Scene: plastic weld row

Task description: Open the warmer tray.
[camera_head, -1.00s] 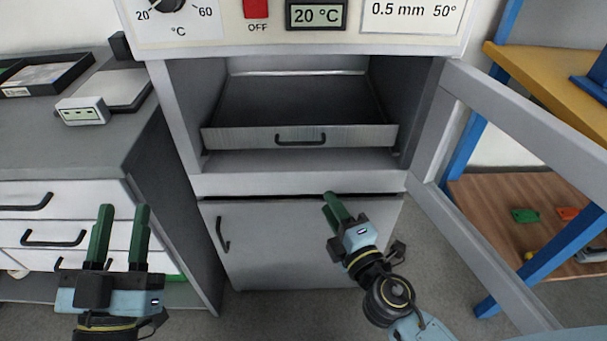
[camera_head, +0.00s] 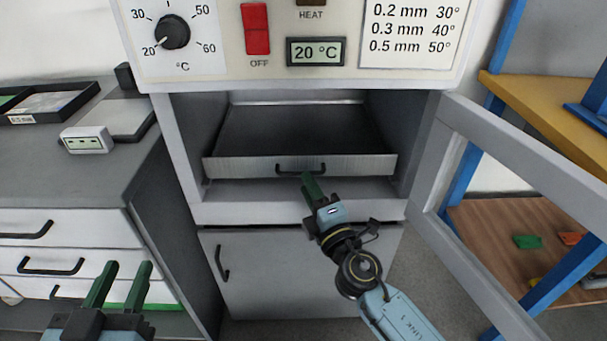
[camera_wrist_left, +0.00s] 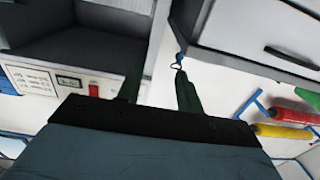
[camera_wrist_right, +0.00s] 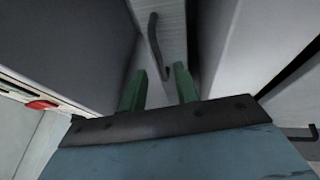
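The warmer tray (camera_head: 235,168) is a dark, shallow tray with a grey front inside the warmer's open bay. Its black bar handle (camera_head: 289,167) is at the middle of the front; the handle also shows in the right wrist view (camera_wrist_right: 155,40). My right gripper (camera_head: 311,180) is at the handle, its fingers pointing toward it. In the right wrist view (camera_wrist_right: 160,82) the fingers are apart, with the handle just ahead of and between the tips; I cannot tell whether they touch. My left gripper (camera_head: 125,270) is open and empty at lower left, away from the tray.
The warmer's framed door (camera_head: 520,160) stands open on the right. A lower cabinet door (camera_head: 290,270) is under the bay. A control panel with a dial (camera_head: 172,32), red switch (camera_head: 256,28) and 20 °C display (camera_head: 316,52) is above. A grey counter (camera_head: 60,170) with drawers stands left.

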